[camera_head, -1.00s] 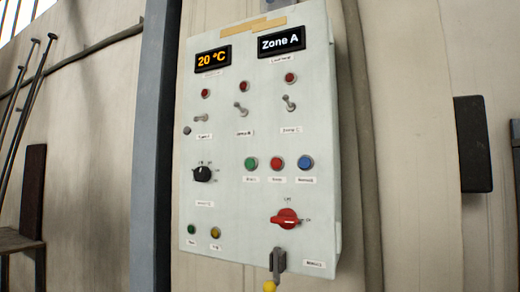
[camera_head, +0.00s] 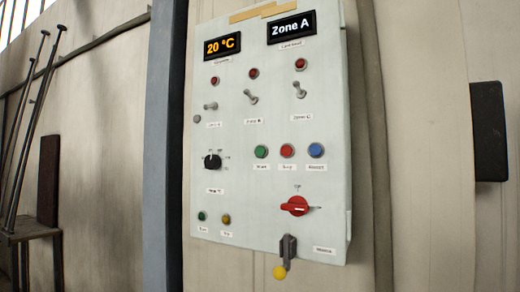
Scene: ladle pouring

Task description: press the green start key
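The green start key (camera_head: 261,151) is a round button on the light-coloured control panel (camera_head: 240,130). It sits left of a red button (camera_head: 287,150) and a blue button (camera_head: 316,150), each with a small label below. The label under the green key is too blurred to read surely. Nothing covers the key. Neither of my grippers shows in the head view.
The panel also carries a "20 °C" display (camera_head: 222,45), a "Zone A" display (camera_head: 292,27), toggle switches, a black dial (camera_head: 213,161), a red rotary switch (camera_head: 295,206) and a yellow-tipped lever (camera_head: 280,272). Rods (camera_head: 30,130) lean at the left. A dark box (camera_head: 489,131) is at the right.

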